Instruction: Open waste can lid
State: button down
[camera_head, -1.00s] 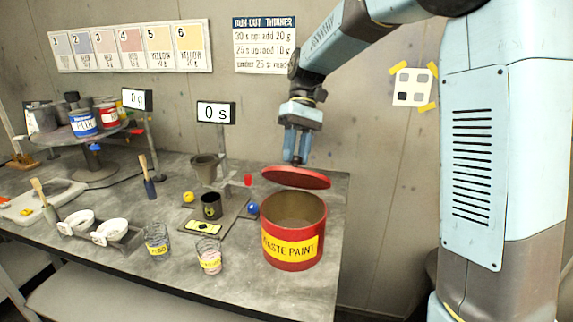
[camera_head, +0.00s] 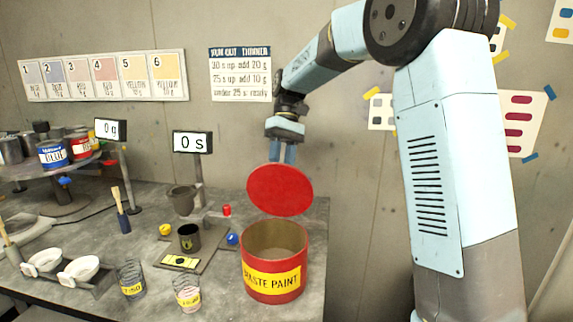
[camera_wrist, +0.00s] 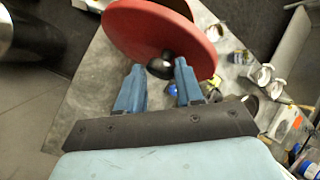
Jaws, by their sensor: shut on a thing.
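The waste paint can (camera_head: 273,281) is a red cylinder with a yellow "WASTE PAINT" label, standing upright on the grey bench. Its top is uncovered and its inside shows. The round red lid (camera_head: 280,191) is tilted steeply above the can's back rim; whether its lower edge touches the can I cannot tell. My gripper (camera_head: 284,152) is above and behind the lid, shut on its dark knob. The wrist view shows the lid (camera_wrist: 160,30) large, with the black knob (camera_wrist: 160,65) between my blue fingertips (camera_wrist: 161,72); the knob's grip contact is partly hidden.
Left of the can are two wire-like cups (camera_head: 187,293), a dark cup on a stand (camera_head: 189,237) and a blue ball (camera_head: 232,239). A "0 s" display (camera_head: 192,142) stands behind. Several paint tins crowd the far left. The bench's right edge is close to the can.

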jog(key=shift+w+d+f, duration=0.2)
jog(key=shift+d+f, duration=0.1)
jog(key=shift+f, duration=0.15)
jog(key=shift+w+d+f, duration=0.15)
jog(key=shift+d+f, duration=0.1)
jog(key=shift+f, duration=0.15)
jog(key=c, duration=0.9)
grip_release()
jog(key=shift+w+d, duration=0.1)
jog(key=shift+o, duration=0.6)
jog(key=shift+w+a+f, duration=0.1)
jog(key=shift+a, duration=0.15)
jog(key=shift+a, duration=0.15)
jog(key=v, duration=1.4)
